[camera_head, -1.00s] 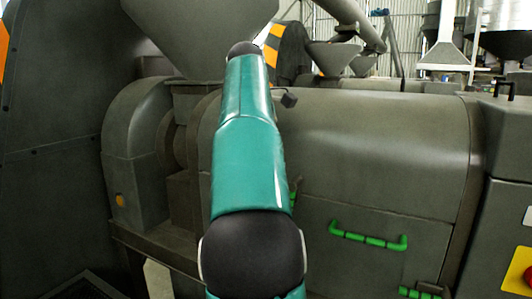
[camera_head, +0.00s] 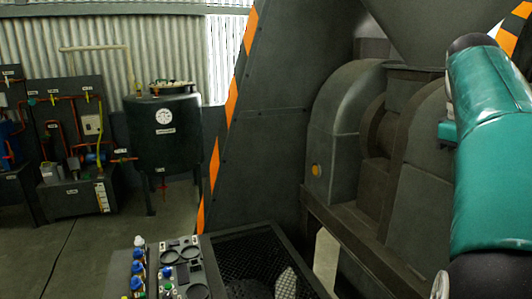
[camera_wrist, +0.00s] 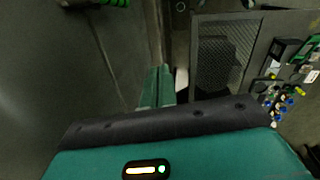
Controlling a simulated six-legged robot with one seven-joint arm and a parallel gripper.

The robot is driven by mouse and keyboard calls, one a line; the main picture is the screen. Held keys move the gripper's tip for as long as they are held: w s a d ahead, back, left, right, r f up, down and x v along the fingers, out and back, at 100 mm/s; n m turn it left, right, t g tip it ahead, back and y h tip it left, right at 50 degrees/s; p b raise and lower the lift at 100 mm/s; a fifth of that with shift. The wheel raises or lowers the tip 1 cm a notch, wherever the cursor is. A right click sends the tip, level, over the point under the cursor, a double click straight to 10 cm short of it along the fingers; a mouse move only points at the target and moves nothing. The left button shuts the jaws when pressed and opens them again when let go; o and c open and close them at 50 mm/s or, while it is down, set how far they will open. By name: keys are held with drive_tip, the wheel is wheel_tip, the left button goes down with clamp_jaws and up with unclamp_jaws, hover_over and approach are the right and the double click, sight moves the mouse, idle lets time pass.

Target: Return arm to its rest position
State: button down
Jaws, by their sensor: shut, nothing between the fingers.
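My arm (camera_head: 495,150) is teal with dark joints and fills the right edge of the head view, in front of the grey screw expeller (camera_head: 425,150). In the wrist view my gripper (camera_wrist: 158,86) shows as two narrow teal fingers close together, shut and empty. The fingers point towards a gap between the expeller's grey side (camera_wrist: 60,70) and a dark mesh tray (camera_wrist: 215,60). My fingers are not clearly visible in the head view, where the arm hides that area.
A control panel with blue knobs (camera_head: 138,268) stands at the bottom, beside the mesh tray (camera_head: 255,255). A dark round tank (camera_head: 163,135) and a pipework stand (camera_head: 75,140) are at the left. Open floor (camera_head: 90,240) lies before them. A green handle (camera_wrist: 115,3) shows in the wrist view.

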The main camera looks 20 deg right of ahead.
drive_tip(key=a+f+t, duration=0.1)
drive_tip(key=a+f, duration=0.2)
drive_tip(key=a, duration=0.4)
drive_tip(key=w+a+f+m+t, duration=0.1)
drive_tip(key=a+f, duration=0.3)
drive_tip(key=a, duration=0.2)
drive_tip(key=a+f+t, duration=0.1)
drive_tip(key=a+f, duration=0.2)
drive_tip(key=a, duration=0.4)
drive_tip(key=s+a+f+t+y, duration=0.1)
drive_tip(key=s+a+f, duration=0.2)
drive_tip(key=a+f, duration=0.4)
drive_tip(key=s+a+f+m+t+y, duration=0.1)
drive_tip(key=s+a+f, duration=0.2)
drive_tip(key=a+f, duration=0.4)
drive_tip(key=shift+t, duration=0.3)
drive_tip(key=shift+d+m, duration=0.3)
